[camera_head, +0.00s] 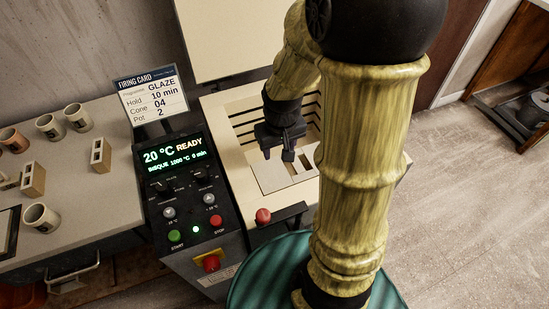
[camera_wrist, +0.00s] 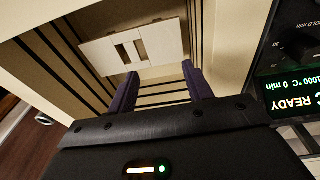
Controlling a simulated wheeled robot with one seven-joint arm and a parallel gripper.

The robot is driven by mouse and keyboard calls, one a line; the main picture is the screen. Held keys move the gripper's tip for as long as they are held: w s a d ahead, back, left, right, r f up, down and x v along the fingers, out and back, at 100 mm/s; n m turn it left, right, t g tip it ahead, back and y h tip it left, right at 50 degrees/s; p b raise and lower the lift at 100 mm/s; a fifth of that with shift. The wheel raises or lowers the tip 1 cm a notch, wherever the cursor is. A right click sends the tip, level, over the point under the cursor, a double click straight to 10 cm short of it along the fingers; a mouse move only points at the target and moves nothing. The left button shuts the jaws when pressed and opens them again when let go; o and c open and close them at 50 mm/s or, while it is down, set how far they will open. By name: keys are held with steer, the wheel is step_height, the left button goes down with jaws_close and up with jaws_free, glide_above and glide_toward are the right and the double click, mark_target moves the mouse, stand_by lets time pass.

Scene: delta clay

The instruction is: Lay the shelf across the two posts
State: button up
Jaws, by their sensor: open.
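A pale flat slab (camera_head: 268,181), seemingly the shelf, lies low inside the open kiln. It also shows in the wrist view (camera_wrist: 162,42), with two narrow rectangular marks or gaps near its middle. I cannot tell whether these are the posts or openings, or what the slab rests on. My gripper (camera_head: 277,154) is inside or just above the kiln opening, over the slab. In the wrist view its two dark fingers (camera_wrist: 160,70) are spread apart with nothing between them, and the slab lies beyond the tips.
The kiln's grooved walls (camera_wrist: 60,50) surround my gripper closely. The raised lid (camera_head: 230,35) stands behind. A control panel (camera_head: 178,165) and firing card (camera_head: 152,93) are left of the kiln. Cups (camera_head: 41,216) and pale blocks with holes (camera_head: 101,155) stand on the left table.

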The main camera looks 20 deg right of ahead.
steer(key=s+a+r, duration=0.2)
steer(key=s+a, duration=0.1)
steer(key=s, duration=0.2)
steer(key=shift+a+r+t, duration=0.15)
steer(key=shift+a+t, duration=0.05)
steer(key=shift+t, duration=0.2)
steer(key=c, duration=0.3)
steer(key=shift+w+a, duration=0.1)
steer(key=shift+w, duration=0.05)
